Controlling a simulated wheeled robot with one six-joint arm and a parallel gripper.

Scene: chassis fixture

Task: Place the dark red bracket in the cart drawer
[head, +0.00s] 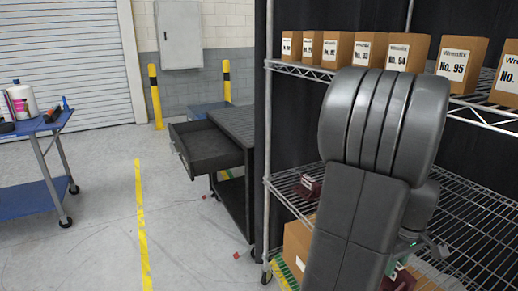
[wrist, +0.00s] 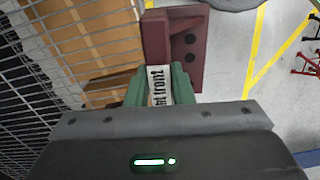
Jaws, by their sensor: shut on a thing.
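In the wrist view, my gripper (wrist: 160,88) has its green fingers shut on a dark red bracket (wrist: 191,55). The bracket has a plate with dark holes and a white label, partly covered, reading "...ht front". In the head view my arm hides most of the gripper. The cart (head: 236,125) is dark grey and stands left of the wire rack. Its drawer (head: 207,152) is pulled out toward the left and looks empty inside. The gripper is at the rack, to the right of the drawer and apart from it.
The wire rack (head: 285,70) holds numbered cardboard boxes (head: 337,50) on top. Another dark red piece (head: 308,187) lies on its middle shelf. A blue trolley (head: 42,122) stands far left. Floor with a yellow line (head: 141,220) is clear before the cart.

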